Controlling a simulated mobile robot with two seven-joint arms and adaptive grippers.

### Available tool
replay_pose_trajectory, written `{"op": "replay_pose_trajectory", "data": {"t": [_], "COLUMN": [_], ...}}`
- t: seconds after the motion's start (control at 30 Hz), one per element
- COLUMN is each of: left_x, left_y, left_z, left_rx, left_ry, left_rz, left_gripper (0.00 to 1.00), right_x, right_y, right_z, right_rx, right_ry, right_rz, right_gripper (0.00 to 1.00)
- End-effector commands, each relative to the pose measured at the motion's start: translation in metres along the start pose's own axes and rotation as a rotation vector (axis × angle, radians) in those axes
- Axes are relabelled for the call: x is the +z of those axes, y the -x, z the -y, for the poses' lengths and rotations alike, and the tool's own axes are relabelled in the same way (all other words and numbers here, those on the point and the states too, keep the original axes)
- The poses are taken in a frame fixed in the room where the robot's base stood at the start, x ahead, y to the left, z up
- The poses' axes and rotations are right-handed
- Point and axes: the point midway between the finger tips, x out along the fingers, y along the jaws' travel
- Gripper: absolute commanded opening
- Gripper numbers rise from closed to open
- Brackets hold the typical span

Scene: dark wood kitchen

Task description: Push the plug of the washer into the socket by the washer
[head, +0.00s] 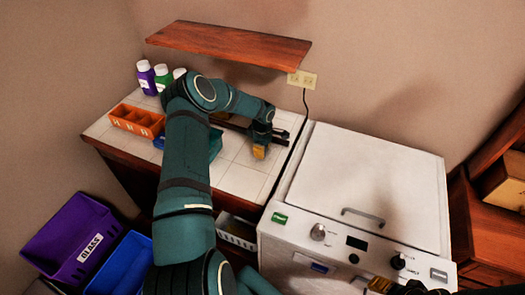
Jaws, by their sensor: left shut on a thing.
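The washer (367,182) is the white top-loading machine with a front control panel, at the right. The socket (302,79) is a pale plate on the wall above the gap between counter and washer. A black cord (305,100) runs from its lower edge down towards that gap. No separate plug can be made out. My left gripper (260,152) has yellow tips and is low over the tiled counter, left of the washer and below the socket. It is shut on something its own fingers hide. My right gripper (380,285) shows only partly at the bottom edge, by the washer's front; its jaws are unclear.
A wooden shelf (230,44) juts from the wall above the counter. An orange divided tray (137,120), bottles (146,77) and a dark bar-like object (230,125) are on the counter (240,182). A purple bin labelled GLASS (65,232) and a blue bin (122,265) stand lower left.

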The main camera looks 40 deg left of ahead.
Motion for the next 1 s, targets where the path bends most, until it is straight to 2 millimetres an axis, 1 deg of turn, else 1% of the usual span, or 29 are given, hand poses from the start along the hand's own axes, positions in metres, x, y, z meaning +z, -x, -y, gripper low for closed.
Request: {"op": "replay_pose_trajectory", "data": {"t": [0.17, 0.27, 0.37, 0.6, 0.7, 0.83, 1.0], "left_x": [0.0, 0.0, -0.001, 0.0, 0.0, 0.0, 0.0], "left_y": [0.0, 0.006, 0.02, 0.067, 0.082, 0.095, 0.1], "left_z": [0.001, 0.0, 0.0, -0.001, 0.0, 0.0, 0.0], "left_rx": [-0.001, 0.0, 0.001, 0.002, 0.002, -0.001, -0.001], "left_ry": [0.0, -0.001, 0.0, -0.001, 0.001, 0.0, 0.0], "left_rz": [0.0, -0.002, -0.003, -0.003, -0.001, 0.0, 0.0], "left_gripper": [0.0, 0.0, 0.0, 0.0, 0.0, 0.0, 0.0], "right_x": [0.0, 0.0, 0.0, 0.001, 0.001, 0.001, 0.001], "right_y": [0.0, -0.001, -0.002, -0.005, -0.006, -0.007, -0.007], "right_z": [0.0, 0.0, -0.001, -0.002, -0.002, -0.002, -0.002], "right_rx": [0.0, 0.0, 0.0, 0.001, 0.001, 0.001, 0.001], "right_ry": [0.0, 0.0, 0.0, 0.0, 0.0, 0.0, 0.0], "right_rz": [0.0, 0.0, 0.0, 0.0, 0.0, 0.0, 0.0], "right_gripper": [0.47, 0.47, 0.47, 0.47, 0.47, 0.47, 0.47]}}
